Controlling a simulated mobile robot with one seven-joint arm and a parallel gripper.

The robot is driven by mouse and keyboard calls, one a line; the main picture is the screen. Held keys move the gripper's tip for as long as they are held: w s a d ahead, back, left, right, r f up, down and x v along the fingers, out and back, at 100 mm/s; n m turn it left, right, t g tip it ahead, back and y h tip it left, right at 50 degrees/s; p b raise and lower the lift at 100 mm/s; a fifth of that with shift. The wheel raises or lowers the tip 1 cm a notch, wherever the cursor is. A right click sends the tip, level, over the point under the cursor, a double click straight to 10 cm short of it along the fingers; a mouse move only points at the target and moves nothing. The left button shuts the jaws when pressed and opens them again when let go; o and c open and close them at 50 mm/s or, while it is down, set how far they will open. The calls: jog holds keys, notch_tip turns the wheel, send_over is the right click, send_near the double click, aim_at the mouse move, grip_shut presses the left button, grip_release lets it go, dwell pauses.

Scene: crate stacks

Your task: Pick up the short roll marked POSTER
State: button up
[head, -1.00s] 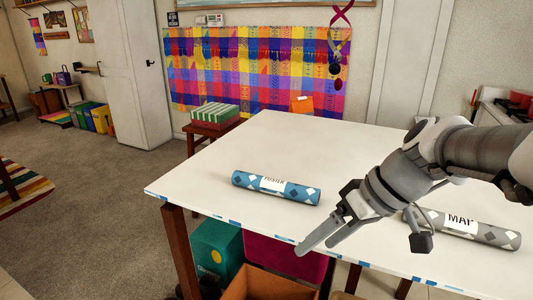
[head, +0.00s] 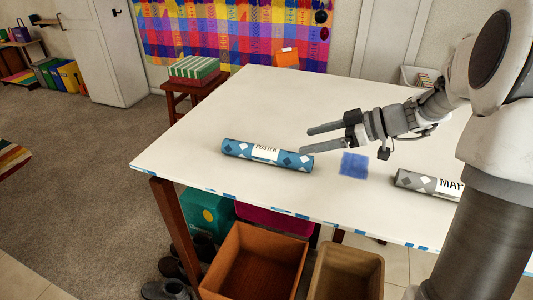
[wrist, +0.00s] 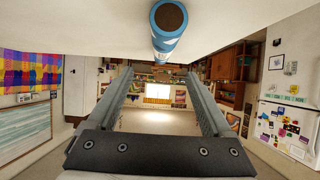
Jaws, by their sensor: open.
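The blue roll marked POSTER (head: 267,155) lies on the white table (head: 300,100) near its front left edge. It has white and dark diamonds and a white label. My gripper (head: 306,140) is open and empty, with its fingertips near the right end of the roll. In the head view one finger appears close to that end; whether it touches I cannot tell. In the wrist view the roll (wrist: 168,35) shows end-on at the top, beyond the fingers (wrist: 158,75) and outside the gap between them.
A grey roll marked MAP (head: 425,184) lies to the right on the table, partly behind my arm. A blue square patch (head: 354,165) lies between the rolls. An orange crate (head: 255,262) and a brown crate (head: 346,270) stand below the front edge.

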aim_at(277, 151)
jog(key=x, duration=0.6)
jog(key=shift+w+a+f, duration=0.1)
jog(key=shift+a+f, duration=0.05)
jog(key=shift+a, duration=0.15)
jog(key=x, duration=0.4)
jog(key=shift+s+a+f, duration=0.2)
jog(key=shift+s+f, duration=0.05)
jog(key=shift+f, duration=0.1)
jog(key=shift+w+a+f, duration=0.2)
jog(key=shift+a+f, duration=0.05)
jog(key=shift+a, duration=0.1)
grip_shut()
